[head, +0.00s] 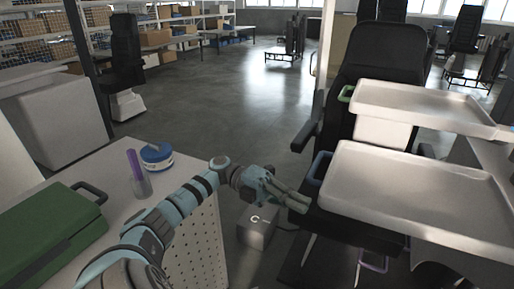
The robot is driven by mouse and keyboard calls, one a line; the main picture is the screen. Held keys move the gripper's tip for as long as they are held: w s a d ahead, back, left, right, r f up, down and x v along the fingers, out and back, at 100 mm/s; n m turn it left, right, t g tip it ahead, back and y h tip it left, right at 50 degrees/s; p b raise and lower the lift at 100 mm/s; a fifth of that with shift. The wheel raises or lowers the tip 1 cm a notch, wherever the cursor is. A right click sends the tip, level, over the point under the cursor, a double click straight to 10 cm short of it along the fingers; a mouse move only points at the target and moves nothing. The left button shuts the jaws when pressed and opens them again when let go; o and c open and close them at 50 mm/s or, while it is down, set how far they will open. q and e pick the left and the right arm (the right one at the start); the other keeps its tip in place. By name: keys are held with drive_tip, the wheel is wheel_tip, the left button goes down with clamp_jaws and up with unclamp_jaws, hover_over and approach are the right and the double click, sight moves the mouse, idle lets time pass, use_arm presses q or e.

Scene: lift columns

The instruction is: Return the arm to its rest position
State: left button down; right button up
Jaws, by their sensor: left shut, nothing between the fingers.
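My left arm (178,205) comes in from the lower left and reaches out past the right edge of the white table. My left gripper (298,200) is at its end, in the middle of the view, pointing right. Its fingers lie close together, shut and empty. It is near the left edge of the lower white tray (420,185) and in front of the black chair (380,60). My right gripper is not in the picture.
On the white table (115,165) at left are a green case (45,235), a clear cup (141,185) holding a purple item, and a blue-and-white round container (156,154). A second white tray (425,105) is behind the lower one. A grey box (257,228) sits below my gripper. Open floor (230,100) lies beyond.

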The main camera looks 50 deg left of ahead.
use_arm(q)
drive_tip(key=a+b, duration=0.4)
drive_tip(key=a, duration=0.5)
drive_tip(key=shift+s+a, duration=0.25)
drive_tip(key=shift+a, duration=0.1)
